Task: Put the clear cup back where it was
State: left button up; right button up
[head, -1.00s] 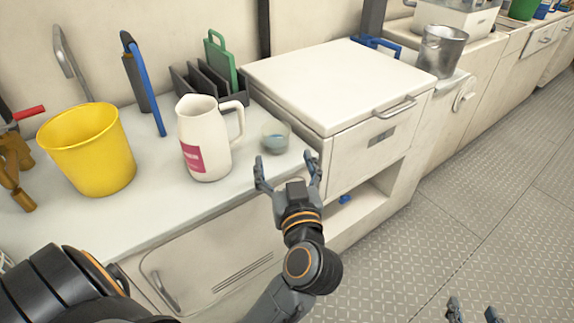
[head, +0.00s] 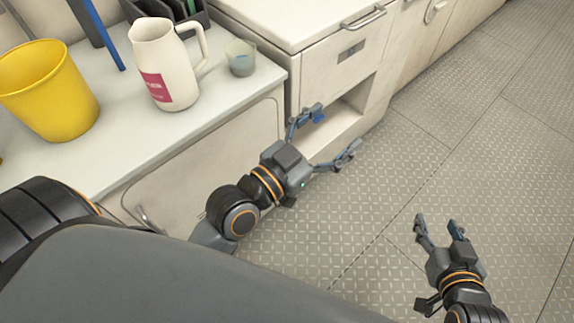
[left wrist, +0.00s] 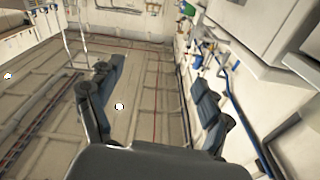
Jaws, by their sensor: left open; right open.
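The clear cup (head: 241,57) stands upright on the counter near its right end, just right of the white pitcher. It looks partly filled with something bluish. My left gripper (head: 328,132) is open and empty, off the counter's front edge, in front of the drawer unit and apart from the cup. Its open fingers also show in the left wrist view (left wrist: 155,100), with nothing between them. My right gripper (head: 440,226) is open and empty over the floor at the lower right.
The white pitcher (head: 165,65) with a pink label stands close beside the cup. A yellow bucket (head: 45,90) is further left. A dark rack (head: 165,12) is behind. The drawer unit (head: 335,55) has an open shelf below. The floor (head: 500,150) at right is clear.

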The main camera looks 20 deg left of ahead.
pick_arm(q)
jog(key=s+a+f+n+g+y, duration=0.3)
jog(key=a+f+g+y, duration=0.2)
jog(key=f, duration=0.8)
jog(key=shift+s+a+n+g, duration=0.2)
jog(key=shift+a+n+g, duration=0.1)
jog(key=shift+a, duration=0.7)
